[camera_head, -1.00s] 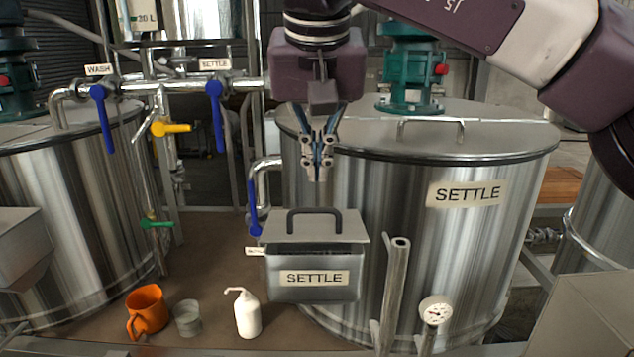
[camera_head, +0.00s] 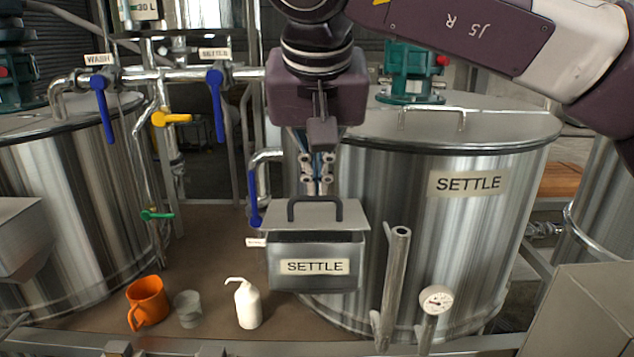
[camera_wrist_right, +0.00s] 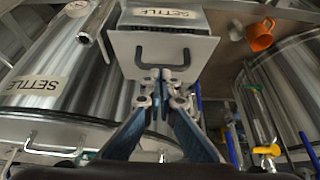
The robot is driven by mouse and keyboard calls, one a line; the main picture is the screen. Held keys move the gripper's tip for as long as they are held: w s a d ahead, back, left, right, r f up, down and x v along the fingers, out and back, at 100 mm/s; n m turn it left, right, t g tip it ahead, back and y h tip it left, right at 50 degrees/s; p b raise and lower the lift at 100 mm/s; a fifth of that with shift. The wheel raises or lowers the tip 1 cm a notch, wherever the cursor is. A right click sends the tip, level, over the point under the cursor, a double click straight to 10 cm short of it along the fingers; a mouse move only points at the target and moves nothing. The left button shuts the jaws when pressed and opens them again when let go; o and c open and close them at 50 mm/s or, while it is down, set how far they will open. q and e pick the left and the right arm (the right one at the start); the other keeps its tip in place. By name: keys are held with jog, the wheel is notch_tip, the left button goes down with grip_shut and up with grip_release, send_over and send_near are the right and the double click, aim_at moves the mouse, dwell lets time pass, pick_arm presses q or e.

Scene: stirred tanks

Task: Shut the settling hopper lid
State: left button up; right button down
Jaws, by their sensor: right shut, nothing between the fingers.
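The settling hopper (camera_head: 312,281) is a steel box labelled SETTLE in front of the large SETTLE tank. Its grey lid (camera_head: 348,220) has a dark bar handle (camera_head: 315,203). A dark gap shows between the lid's front edge and the box, so the lid looks partly raised. My right gripper (camera_head: 318,187) is shut and empty, pointing down at the lid's far edge behind the handle. In the right wrist view, the gripper's fingertips (camera_wrist_right: 160,76) are close to the lid (camera_wrist_right: 203,47) beside its handle (camera_wrist_right: 163,62); I cannot tell whether they touch. My left gripper is not in view.
The SETTLE tank (camera_head: 440,230) stands close behind and to the right. A blue-handled valve (camera_head: 254,200) is just left of the hopper. An upright pipe (camera_head: 394,275) and a gauge (camera_head: 436,300) are at right. An orange jug (camera_head: 148,301), grey cup (camera_head: 187,309) and white bottle (camera_head: 247,304) stand lower left.

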jog(key=shift+s+f+t+b, duration=0.4)
jog(key=shift+f+t+b, duration=0.3)
jog(key=shift+b, duration=0.55)
jog(key=shift+s+f, duration=0.15)
jog(key=shift+s, duration=0.25)
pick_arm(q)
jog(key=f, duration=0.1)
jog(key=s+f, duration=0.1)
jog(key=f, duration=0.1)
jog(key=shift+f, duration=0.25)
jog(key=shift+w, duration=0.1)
pick_arm(e)
jog(key=shift+w, duration=0.1)
